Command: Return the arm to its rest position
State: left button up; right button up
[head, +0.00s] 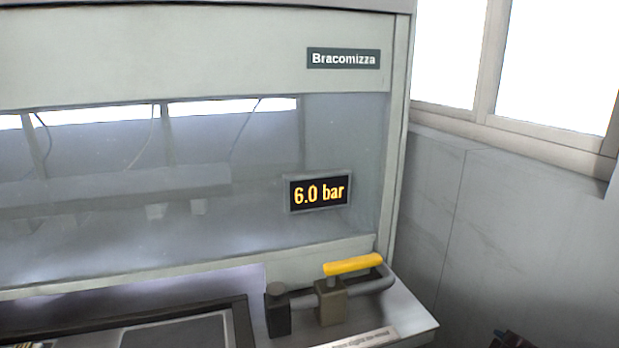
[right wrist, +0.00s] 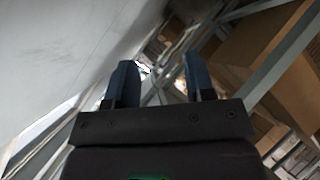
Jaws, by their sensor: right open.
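My right gripper (right wrist: 159,66) shows in the right wrist view, with its two dark blue fingers apart and nothing between them. In the head view, only a small dark piece shows at the lower right edge, probably part of my right arm. My left gripper is in neither view. The press (head: 190,60) stands in front of me with a pressure display (head: 320,193) reading 6.0 bar. A lever with a yellow handle (head: 353,265) lies roughly level on the press's front ledge, and no gripper touches it.
A dark-framed plate (head: 180,333) lies at the front of the press. A grey wall (head: 480,220) with windows is to the right. In the right wrist view, a pale surface (right wrist: 60,60) is at the left, and brown boxes (right wrist: 255,50) and metal bars are at the right.

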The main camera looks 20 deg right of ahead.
jog(key=s+a+f+m+g+y, duration=0.15)
jog(key=s+a+f, duration=0.25)
jog(key=s+a, duration=0.8)
jog(key=s+a+f+m+y, duration=0.2)
jog(key=s+a+f+y, duration=0.15)
jog(key=s+a, duration=0.85)
jog(key=s+a+r+m, duration=0.2)
jog(key=s+a+r, duration=0.2)
jog(key=a, duration=0.3)
pick_arm(q)
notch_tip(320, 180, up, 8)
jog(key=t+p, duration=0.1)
jog(key=p, duration=0.8)
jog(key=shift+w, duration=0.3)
pick_arm(e)
notch_tip(320, 180, up, 8)
jog(key=t+h, duration=0.1)
jog(key=shift+w+a+m, duration=0.15)
jog(key=shift+w+m, duration=0.2)
